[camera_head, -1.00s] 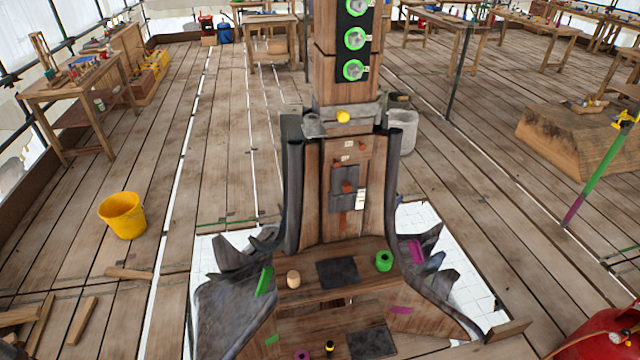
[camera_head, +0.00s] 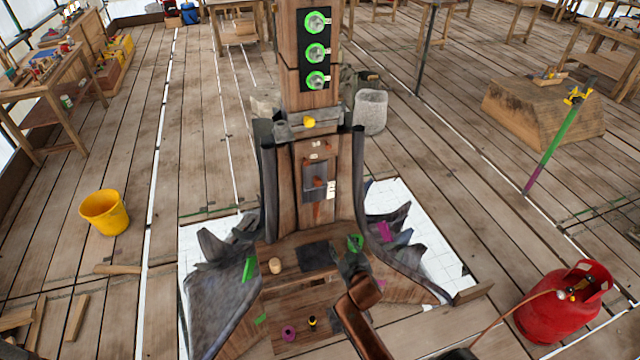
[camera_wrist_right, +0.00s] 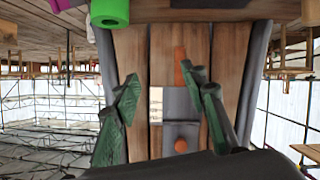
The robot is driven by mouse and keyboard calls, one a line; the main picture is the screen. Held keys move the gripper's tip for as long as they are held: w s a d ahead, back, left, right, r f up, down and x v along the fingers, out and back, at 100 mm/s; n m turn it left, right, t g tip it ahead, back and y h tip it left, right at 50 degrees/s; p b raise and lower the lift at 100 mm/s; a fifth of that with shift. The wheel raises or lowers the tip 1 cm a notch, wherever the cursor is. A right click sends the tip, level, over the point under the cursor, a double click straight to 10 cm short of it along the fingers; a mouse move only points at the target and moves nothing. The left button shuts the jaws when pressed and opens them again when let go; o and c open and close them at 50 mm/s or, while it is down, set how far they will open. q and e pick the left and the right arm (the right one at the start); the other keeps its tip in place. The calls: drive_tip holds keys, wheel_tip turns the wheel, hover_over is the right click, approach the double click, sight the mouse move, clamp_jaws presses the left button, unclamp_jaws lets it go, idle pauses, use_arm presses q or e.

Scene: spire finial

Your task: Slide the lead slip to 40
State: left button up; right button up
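The lead slip looks to be the grey plate (camera_head: 308,181) with an orange knob, on the upright wooden panel (camera_head: 286,200); I cannot read its setting. A white marked label (camera_head: 331,189) sits at its right edge. The right wrist view is upside down and shows the grey plate (camera_wrist_right: 182,105), its orange knob (camera_wrist_right: 181,146) and the label (camera_wrist_right: 156,105). My right gripper (camera_head: 352,257) is low in front of the panel, below the plate. In the wrist view its green fingers (camera_wrist_right: 163,82) are spread and empty, apart from the plate. My left gripper is out of view.
Dark curved metal flanks the panel. A green roll (camera_wrist_right: 110,12) shows in the wrist view. A red gas cylinder (camera_head: 560,318) stands right, a yellow bucket (camera_head: 105,212) left.

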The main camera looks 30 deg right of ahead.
sight(319, 185)
drive_tip(key=w+a+r+n+t, duration=0.1)
drive_tip(key=w+r+t, duration=0.1)
drive_tip(key=w+r, duration=0.4)
drive_tip(key=w+r+t, duration=0.3)
drive_tip(key=r, duration=0.6)
drive_tip(key=x, duration=0.7)
drive_tip(key=shift+a+p, duration=0.1)
drive_tip(key=shift+p, duration=0.3)
drive_tip(key=shift+w, duration=0.5)
drive_tip(key=shift+c, duration=0.7)
clamp_jaws()
drive_tip(key=shift+f, duration=0.1)
